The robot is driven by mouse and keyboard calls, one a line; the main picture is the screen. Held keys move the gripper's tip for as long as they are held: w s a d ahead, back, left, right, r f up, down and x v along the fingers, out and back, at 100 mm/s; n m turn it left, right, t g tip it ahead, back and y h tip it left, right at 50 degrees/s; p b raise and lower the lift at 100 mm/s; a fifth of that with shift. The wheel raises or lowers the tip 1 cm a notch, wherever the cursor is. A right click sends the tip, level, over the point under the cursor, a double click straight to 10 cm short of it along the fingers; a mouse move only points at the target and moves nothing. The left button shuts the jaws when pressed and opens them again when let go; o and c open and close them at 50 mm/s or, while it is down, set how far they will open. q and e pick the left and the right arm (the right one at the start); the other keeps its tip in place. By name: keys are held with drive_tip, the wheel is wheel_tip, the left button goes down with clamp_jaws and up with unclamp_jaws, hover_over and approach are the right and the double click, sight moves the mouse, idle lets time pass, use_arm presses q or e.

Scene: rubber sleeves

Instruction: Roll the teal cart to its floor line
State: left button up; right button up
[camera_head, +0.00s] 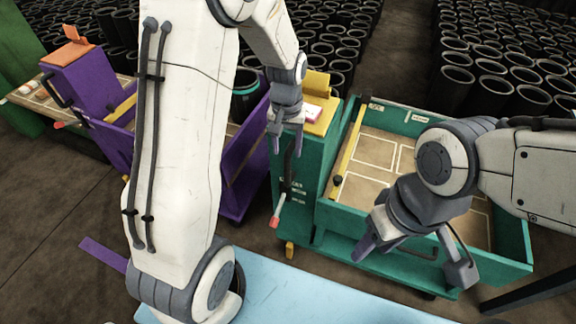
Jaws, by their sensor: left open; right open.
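The teal cart (330,228) stands at the centre right. It has a shallow tray with a brown floor (381,148) marked by white outlines, a yellow bar (346,150) and a raised end box. A black upright handle (288,168) and a red-tipped lever (277,215) are on the box's side. My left gripper (286,143) is open and empty, fingers down near that handle; I cannot tell if they touch it. My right gripper (413,262) is open wide in front of the cart's near side, one finger on each side of a side handle (418,252). No teal floor line shows.
A purple cart (243,170) stands to the left, partly behind my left arm, with a teal-rimmed black sleeve (245,82) in it. A purple strip (103,254) lies on the floor at left. Many black sleeves (455,78) stand behind. A pale blue surface (300,295) fills the bottom.

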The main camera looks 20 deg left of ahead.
sight(287, 166)
use_arm(q)
wheel_tip(287, 166, down, 8)
drive_tip(key=shift+f, duration=0.1)
drive_tip(key=shift+c, duration=0.4)
clamp_jaws()
idle(1.2)
